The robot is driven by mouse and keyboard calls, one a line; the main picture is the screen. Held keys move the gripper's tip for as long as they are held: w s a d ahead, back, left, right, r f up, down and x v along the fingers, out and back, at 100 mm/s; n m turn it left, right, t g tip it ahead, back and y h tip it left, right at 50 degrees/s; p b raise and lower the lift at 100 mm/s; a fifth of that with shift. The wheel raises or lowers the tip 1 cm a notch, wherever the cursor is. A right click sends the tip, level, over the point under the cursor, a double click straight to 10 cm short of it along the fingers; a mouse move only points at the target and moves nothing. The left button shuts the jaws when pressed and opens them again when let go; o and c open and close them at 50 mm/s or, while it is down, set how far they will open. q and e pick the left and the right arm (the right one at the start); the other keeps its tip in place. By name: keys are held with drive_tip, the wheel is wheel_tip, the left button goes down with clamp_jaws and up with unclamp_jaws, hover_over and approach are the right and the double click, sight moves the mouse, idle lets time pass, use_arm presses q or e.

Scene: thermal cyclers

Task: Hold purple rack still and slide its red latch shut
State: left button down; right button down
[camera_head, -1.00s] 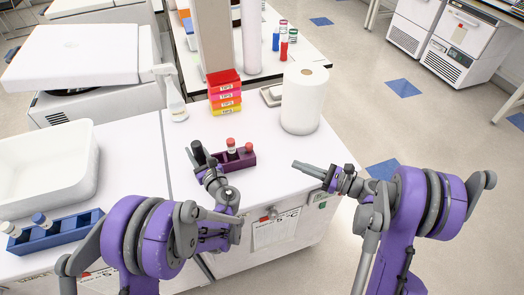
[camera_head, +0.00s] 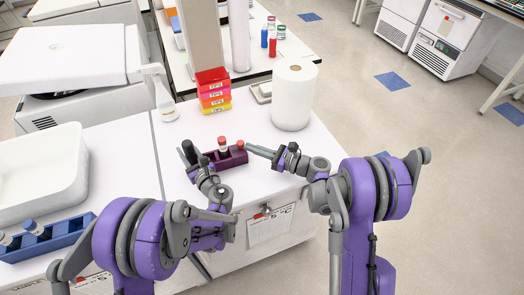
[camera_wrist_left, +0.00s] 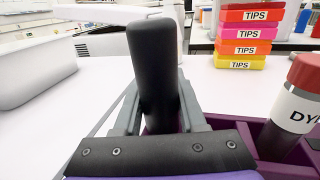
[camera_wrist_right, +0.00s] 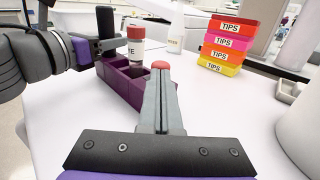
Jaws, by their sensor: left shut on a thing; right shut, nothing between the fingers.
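The purple rack (camera_head: 228,160) stands on the white bench top. A dark upright handle (camera_wrist_left: 155,70) rises at its left end. My left gripper (camera_head: 190,158) is shut on that handle. A red-capped tube with a white label (camera_wrist_right: 137,47) stands upright in the rack. The red latch knob (camera_head: 240,145) is towards the rack's right end; it also shows in the right wrist view (camera_wrist_right: 160,65), just beyond my fingertips. My right gripper (camera_head: 250,148) is shut and empty, its tips at the knob's right side. I cannot tell whether they touch it. The fingers hide the latch's lower part.
A stack of coloured tips boxes (camera_head: 213,92) stands behind the rack. A white paper roll (camera_head: 294,98) stands at the back right, and a spray bottle (camera_head: 164,98) at the back left. A white tub (camera_head: 50,170) and a blue rack (camera_head: 55,240) are at left.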

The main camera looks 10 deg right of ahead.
idle(0.3)
drive_tip(key=shift+s+a, duration=0.2)
drive_tip(key=shift+a, duration=1.2)
use_arm(q)
drive_tip(key=shift+d, duration=0.1)
use_arm(e)
drive_tip(key=v, duration=1.4)
drive_tip(key=shift+d, duration=0.1)
use_arm(q)
drive_tip(key=shift+c, duration=2)
unclamp_jaws()
